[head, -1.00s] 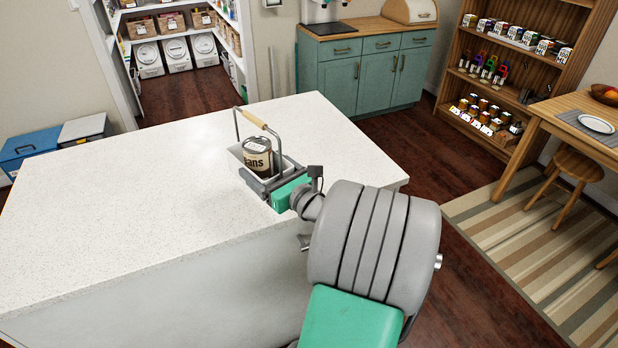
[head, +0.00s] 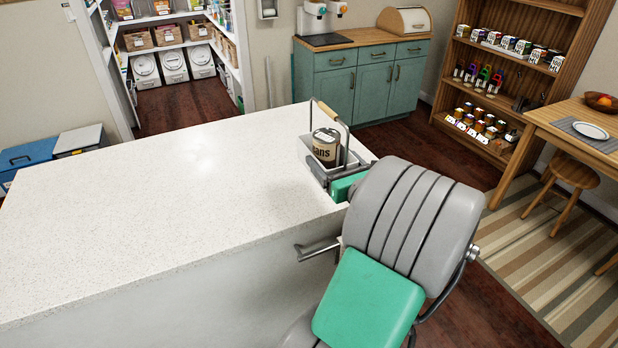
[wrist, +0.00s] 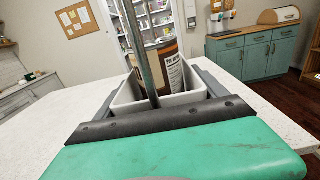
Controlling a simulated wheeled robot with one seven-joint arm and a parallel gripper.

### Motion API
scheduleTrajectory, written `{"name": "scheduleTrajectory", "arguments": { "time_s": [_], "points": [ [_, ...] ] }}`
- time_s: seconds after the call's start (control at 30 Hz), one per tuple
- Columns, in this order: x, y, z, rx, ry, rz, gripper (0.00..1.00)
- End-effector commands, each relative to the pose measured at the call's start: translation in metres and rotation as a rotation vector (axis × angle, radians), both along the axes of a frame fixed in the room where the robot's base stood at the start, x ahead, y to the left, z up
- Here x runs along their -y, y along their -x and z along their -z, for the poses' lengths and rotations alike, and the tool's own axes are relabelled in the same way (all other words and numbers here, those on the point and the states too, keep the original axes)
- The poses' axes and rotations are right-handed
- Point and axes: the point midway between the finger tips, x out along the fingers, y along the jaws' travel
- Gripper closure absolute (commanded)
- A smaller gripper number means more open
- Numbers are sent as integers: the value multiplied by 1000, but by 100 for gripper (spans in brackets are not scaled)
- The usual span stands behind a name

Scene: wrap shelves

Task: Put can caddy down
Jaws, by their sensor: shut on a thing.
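The can caddy (head: 309,152) is a light grey open bin with a metal handle and a wooden grip. It is at the right end of the white counter, and I cannot tell whether its base touches the top. A can with a "beans"-like label (head: 326,146) stands inside it. My gripper (head: 338,176) is shut on the near side of the caddy. In the wrist view the dark jaws (wrist: 160,118) lie across the caddy (wrist: 190,99), with the handle post rising in front of the can (wrist: 172,72). The caddy's underside is hidden.
The white counter (head: 150,200) is clear to the left of the caddy. Its right edge is close to the caddy. Beyond stand a teal cabinet (head: 345,85), a wooden shelf (head: 470,100) with cans and a wooden table (head: 570,130).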

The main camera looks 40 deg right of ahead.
Motion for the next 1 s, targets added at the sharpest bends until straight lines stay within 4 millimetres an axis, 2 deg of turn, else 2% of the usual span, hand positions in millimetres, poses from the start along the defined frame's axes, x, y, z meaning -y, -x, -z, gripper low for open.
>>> {"name": "scheduleTrajectory", "arguments": {
  "time_s": [0.03,0.13,0.2,0.33,0.53,0.7,1.0],
  "points": [
    [-2,-15,4,3,0,-9,78],
    [-2,-40,16,3,2,-7,78],
    [-1,-51,35,3,-2,-5,78],
    [0,-68,56,3,1,-2,78],
    [1,-82,71,4,2,-2,78],
    [2,-83,100,3,0,1,78],
    [2,-83,103,4,3,0,78]
  ]
}}
